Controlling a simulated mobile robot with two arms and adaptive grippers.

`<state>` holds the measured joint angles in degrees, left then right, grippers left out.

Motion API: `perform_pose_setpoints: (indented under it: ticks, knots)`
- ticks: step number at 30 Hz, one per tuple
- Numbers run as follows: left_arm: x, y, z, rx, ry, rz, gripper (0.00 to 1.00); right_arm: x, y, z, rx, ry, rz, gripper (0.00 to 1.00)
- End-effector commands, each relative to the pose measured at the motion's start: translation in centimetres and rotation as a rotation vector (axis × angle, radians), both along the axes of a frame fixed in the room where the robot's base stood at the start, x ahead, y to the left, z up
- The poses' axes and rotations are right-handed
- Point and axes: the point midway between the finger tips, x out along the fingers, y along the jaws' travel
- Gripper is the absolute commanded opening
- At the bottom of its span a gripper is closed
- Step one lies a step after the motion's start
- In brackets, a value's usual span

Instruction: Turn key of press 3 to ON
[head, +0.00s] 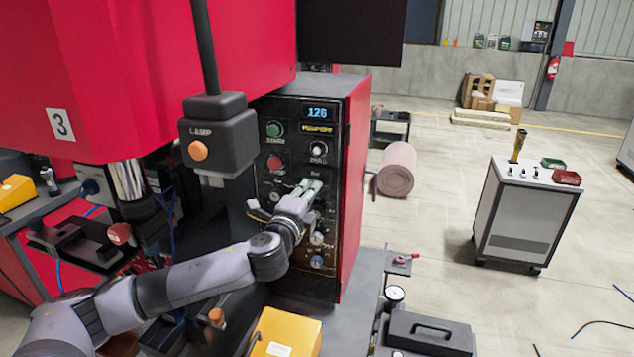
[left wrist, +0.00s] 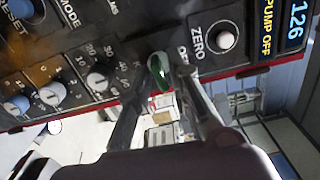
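Press 3 (head: 62,124) is a large red machine at the left of the head view, marked with a "3". Its dark control panel (head: 265,190) faces me, with a display reading 126. In the left wrist view a small green key-like part (left wrist: 158,72) stands on the panel beside an OFF label. My left gripper (head: 310,188) is at the panel; in the left wrist view its fingers (left wrist: 160,85) are apart, one on each side of the green part. I cannot tell whether they touch it. The fingers cover the key in the head view. My right gripper is not in view.
A lamp box (head: 218,140) hangs left of the panel. Several knobs surround the fingers, including the ZERO knob (left wrist: 221,38). A yellow box (head: 288,330) and a black case (head: 428,335) are below. Open floor and a grey cart (head: 525,210) are at right.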

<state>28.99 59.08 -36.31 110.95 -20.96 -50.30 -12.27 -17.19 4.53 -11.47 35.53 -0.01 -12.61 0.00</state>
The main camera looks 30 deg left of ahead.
Motion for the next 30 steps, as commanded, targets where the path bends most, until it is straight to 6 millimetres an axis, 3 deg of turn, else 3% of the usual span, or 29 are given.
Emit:
perform_pose_setpoints:
  ticks: [4,14,30]
  knots:
    - [0.0,0.0,0.0,-0.001,0.000,0.000,0.30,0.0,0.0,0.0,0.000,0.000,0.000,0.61]
    - [-0.2,-0.1,0.0,-0.001,0.001,0.000,0.30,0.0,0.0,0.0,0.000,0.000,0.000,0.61]
    - [-5.3,-1.3,-0.1,0.000,0.002,-0.001,0.30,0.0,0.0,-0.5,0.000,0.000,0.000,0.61]
